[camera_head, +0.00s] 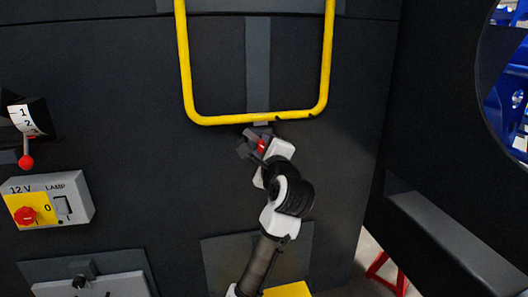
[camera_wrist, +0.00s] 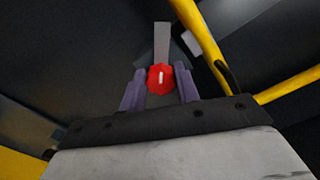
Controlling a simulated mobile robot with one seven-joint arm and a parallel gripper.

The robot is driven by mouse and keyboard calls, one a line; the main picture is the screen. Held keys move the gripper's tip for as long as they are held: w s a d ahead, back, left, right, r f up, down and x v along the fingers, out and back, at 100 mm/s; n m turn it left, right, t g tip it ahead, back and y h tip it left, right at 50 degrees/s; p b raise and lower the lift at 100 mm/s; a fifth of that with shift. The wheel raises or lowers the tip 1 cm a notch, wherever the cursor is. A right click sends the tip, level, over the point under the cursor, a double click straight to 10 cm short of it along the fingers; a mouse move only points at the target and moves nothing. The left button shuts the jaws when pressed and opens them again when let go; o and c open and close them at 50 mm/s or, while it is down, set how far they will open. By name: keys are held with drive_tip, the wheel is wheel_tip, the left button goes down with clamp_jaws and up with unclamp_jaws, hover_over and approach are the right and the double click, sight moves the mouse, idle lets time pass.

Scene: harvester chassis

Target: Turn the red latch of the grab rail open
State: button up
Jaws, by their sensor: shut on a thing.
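The red latch (camera_head: 262,146) sits just under the bottom bar of the yellow grab rail (camera_head: 256,117), mostly covered by my gripper. In the wrist view the latch (camera_wrist: 161,79) is a red lobed knob with a short white mark, near upright in the picture. My gripper (camera_wrist: 160,88) has one finger on each side of the knob and is shut on it. It also shows in the camera_head view (camera_head: 257,143), reaching up from below. The rail (camera_wrist: 203,35) hangs upright against the dark panel, close beside the gripper at upper right in the wrist view.
At left are a lever with a red ball (camera_head: 27,161) and a grey 12 V lamp box (camera_head: 50,201) with another red knob. A dark ledge (camera_head: 455,240) juts out at right. The panel between the box and my arm is clear.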

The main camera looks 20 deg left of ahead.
drive_tip(key=shift+f+n, duration=0.2)
drive_tip(key=shift+n, duration=3.9)
drive_tip(key=o, duration=1)
drive_tip(key=shift+c, duration=0.2)
drive_tip(key=b+v, duration=0.3)
drive_tip(key=v, duration=1)
drive_tip(key=shift+s+d, duration=0.25)
drive_tip(key=shift+s, duration=0.1)
